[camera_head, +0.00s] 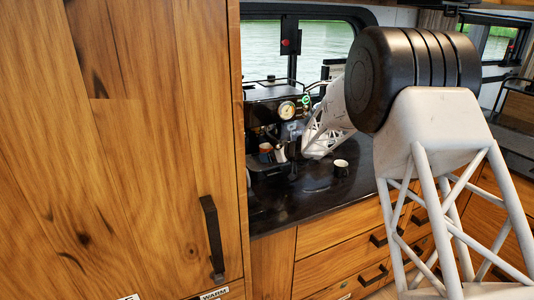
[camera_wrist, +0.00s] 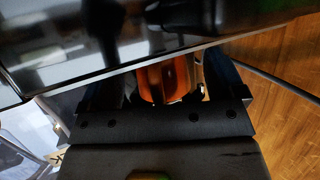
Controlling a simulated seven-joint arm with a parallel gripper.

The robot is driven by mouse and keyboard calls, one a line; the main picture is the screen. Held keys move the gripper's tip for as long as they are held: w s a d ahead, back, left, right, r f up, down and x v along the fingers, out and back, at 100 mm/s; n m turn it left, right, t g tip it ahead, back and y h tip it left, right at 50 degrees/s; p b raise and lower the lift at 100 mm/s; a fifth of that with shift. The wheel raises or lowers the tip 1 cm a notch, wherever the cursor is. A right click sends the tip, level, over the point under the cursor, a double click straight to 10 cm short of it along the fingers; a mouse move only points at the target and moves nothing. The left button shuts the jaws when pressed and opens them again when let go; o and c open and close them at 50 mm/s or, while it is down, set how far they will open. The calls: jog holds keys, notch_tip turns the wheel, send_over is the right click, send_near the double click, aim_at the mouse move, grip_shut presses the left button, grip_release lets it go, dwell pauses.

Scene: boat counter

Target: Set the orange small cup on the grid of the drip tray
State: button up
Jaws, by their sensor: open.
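The orange small cup (camera_wrist: 168,78) shows in the wrist view between my gripper's (camera_wrist: 160,88) two dark fingers, with part of it hidden by a dark edge above. In the head view the orange cup (camera_head: 265,149) is small, at the front of the coffee machine, over the drip tray (camera_head: 262,168). My gripper (camera_head: 281,153) is right beside it there, mostly dark and hard to make out. The jaws are open around the cup. The cup's contact with the grid is too small to tell.
The black coffee machine (camera_head: 268,112) with a round gauge stands on the dark counter (camera_head: 315,192). A dark cup with a pale inside (camera_head: 341,168) stands on the counter to the right. A tall wooden cabinet (camera_head: 130,150) closes off the left. The counter's front is clear.

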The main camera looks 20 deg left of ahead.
jog(key=shift+c, duration=0.2)
jog(key=c, duration=1.1)
jog(key=shift+r, duration=0.1)
jog(key=shift+r, duration=0.3)
jog(key=s+d, duration=0.4)
jog(key=d, duration=1)
jog(key=s+d, duration=0.5)
jog(key=d, duration=0.9)
jog(key=s+d, duration=0.5)
jog(key=d, duration=0.9)
jog(key=shift+d+f, duration=0.1)
jog(key=shift+d, duration=0.25)
